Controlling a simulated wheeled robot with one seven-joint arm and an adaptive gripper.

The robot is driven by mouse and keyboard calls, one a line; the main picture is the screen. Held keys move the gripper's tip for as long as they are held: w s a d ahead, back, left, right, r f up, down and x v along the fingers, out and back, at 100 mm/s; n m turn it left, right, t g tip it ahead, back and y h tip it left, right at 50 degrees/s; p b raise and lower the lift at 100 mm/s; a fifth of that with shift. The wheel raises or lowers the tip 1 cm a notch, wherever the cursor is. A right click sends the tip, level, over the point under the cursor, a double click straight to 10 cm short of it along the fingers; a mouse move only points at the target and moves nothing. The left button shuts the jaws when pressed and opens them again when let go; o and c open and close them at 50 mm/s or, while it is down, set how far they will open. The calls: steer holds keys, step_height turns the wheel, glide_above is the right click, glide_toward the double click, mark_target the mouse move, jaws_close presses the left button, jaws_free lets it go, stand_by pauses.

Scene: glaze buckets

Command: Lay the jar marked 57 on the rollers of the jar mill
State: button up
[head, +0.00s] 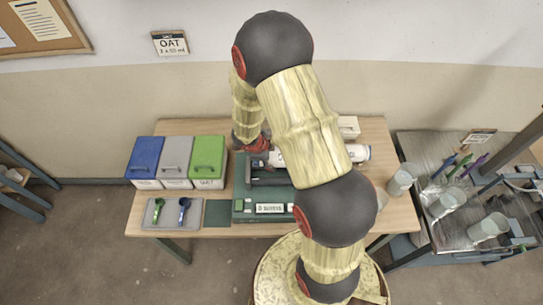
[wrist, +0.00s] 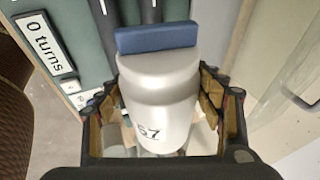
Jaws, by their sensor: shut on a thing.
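The jar marked 57 (wrist: 158,100) is pale grey-white with a blue top (wrist: 157,38). In the wrist view my gripper (wrist: 166,92) is shut around its body, one finger on each side. The jar mill (head: 240,188) is a green unit on the table with dark rollers (head: 268,179), partly hidden by my arm. The rollers also show in the wrist view (wrist: 108,28), beyond the jar's top. The mill's sign reads 0 turns (wrist: 45,42). In the head view my gripper (head: 256,152) is by the mill's back, largely hidden; whether the jar touches the rollers I cannot tell.
Blue (head: 145,158), grey (head: 177,158) and green (head: 209,158) lidded bins stand left of the mill. A tray (head: 162,216) with two scoops lies before them. A white cylinder (head: 358,152) and a cup (head: 402,179) are to the right. A metal cart (head: 420,150) stands beyond.

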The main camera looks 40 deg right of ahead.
steer(key=shift+w+f+b, duration=0.1)
steer(key=shift+f+b, duration=2.05)
steer(key=shift+b, duration=0.35)
steer(key=shift+f+b, duration=0.8)
steer(key=shift+f, duration=0.8)
steer(key=shift+o, duration=0.2)
steer(key=shift+s+a+f, duration=0.1)
steer(key=shift+s+f, duration=0.1)
steer(key=shift+f, duration=0.1)
steer(key=shift+s, duration=0.1)
steer(key=shift+c, duration=0.7)
steer(key=o, duration=1.8)
steer(key=shift+w, duration=0.2)
